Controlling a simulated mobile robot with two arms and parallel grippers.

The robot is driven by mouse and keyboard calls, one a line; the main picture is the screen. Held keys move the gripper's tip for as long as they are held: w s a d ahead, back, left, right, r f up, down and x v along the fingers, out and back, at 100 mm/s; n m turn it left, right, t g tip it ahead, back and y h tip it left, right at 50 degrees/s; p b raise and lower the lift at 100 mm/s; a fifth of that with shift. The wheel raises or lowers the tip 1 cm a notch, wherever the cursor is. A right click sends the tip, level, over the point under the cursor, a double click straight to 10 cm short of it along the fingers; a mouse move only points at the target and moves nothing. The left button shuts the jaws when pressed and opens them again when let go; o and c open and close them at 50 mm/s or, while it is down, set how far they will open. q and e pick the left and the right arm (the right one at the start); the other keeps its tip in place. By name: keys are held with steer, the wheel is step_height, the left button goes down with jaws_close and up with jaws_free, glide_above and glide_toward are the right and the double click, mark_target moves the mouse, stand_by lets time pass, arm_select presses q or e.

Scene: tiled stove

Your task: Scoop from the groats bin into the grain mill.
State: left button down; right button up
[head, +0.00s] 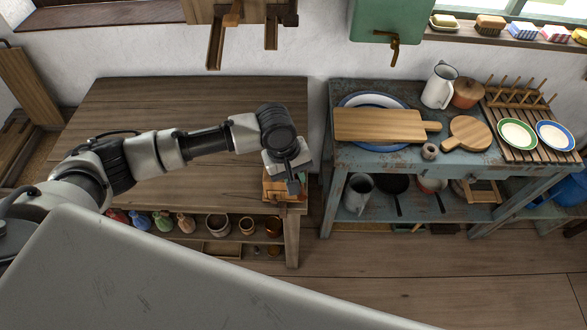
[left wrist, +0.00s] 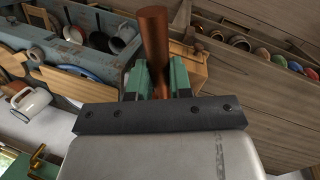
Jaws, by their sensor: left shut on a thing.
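My left gripper (head: 293,184) is over the right front corner of the wooden table. In the left wrist view its green fingers (left wrist: 158,80) are shut on a reddish-brown round rod (left wrist: 154,40), which looks like a handle. I cannot tell what is at its end. A small wooden box (head: 275,190), which may be the grain mill, stands at that table corner, partly hidden by the gripper. It also shows in the left wrist view (left wrist: 194,70), just behind the fingers. I cannot make out a groats bin. My right gripper is not in view.
The wooden table (head: 180,105) is otherwise mostly bare, with pots and small sacks on its lower shelf (head: 180,238). Across a gap, a blue-grey table (head: 380,158) holds boards, plates, a white jug (head: 439,86) and a dish rack (head: 520,118). Cabinets hang above.

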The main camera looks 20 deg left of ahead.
arm_select(q)
steer(key=p+v, duration=0.2)
steer(key=p, duration=0.1)
steer(key=shift+d+r+p, duration=0.2)
steer(key=shift+r+p, duration=0.1)
steer(key=shift+r, duration=0.1)
steer(key=shift+p+v, duration=0.75)
steer(key=shift+v, duration=0.1)
steer(key=shift+d+r, duration=0.2)
steer(key=shift+d, duration=0.05)
steer(key=shift+r, duration=0.6)
